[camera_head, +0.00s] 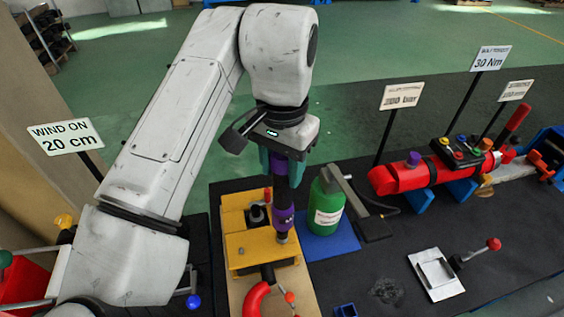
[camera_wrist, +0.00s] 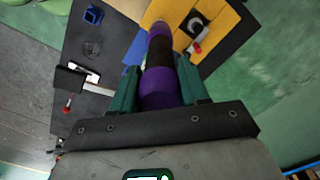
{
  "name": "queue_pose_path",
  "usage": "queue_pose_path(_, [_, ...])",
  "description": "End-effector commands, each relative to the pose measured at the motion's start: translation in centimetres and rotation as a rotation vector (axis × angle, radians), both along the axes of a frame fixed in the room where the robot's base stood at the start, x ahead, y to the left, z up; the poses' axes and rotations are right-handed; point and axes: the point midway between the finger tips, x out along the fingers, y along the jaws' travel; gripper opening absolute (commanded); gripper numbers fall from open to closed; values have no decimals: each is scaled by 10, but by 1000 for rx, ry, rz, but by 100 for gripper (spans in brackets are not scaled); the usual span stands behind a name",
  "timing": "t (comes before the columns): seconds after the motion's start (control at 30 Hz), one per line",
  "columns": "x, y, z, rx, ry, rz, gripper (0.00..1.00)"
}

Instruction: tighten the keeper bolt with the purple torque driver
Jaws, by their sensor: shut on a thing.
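My gripper (camera_head: 282,172) is shut on the purple torque driver (camera_head: 284,219) and holds it nearly upright. In the wrist view my gripper's green fingers (camera_wrist: 158,88) flank the purple and black driver (camera_wrist: 160,52). The driver's grey lower end is at the right side of the yellow plate (camera_head: 255,244). I cannot tell whether it touches the plate or sits on a bolt head. That spot is hidden by the driver tip, and I cannot make out the keeper bolt there. A small grey bolt-like piece (camera_head: 241,250) shows on the plate's left part.
A green bottle (camera_head: 326,209) stands close to the driver's right on a blue mat (camera_head: 343,240). A black knob (camera_head: 257,213) and red-tipped lever stand behind. A white plate with a red-knobbed lever (camera_head: 436,275) is at right.

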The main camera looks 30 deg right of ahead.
Motion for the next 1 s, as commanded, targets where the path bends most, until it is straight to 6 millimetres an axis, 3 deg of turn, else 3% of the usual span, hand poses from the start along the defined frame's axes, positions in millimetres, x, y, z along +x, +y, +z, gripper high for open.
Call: queue_pose_path(1.0, [0, 0, -7, -2, -1, 0, 0])
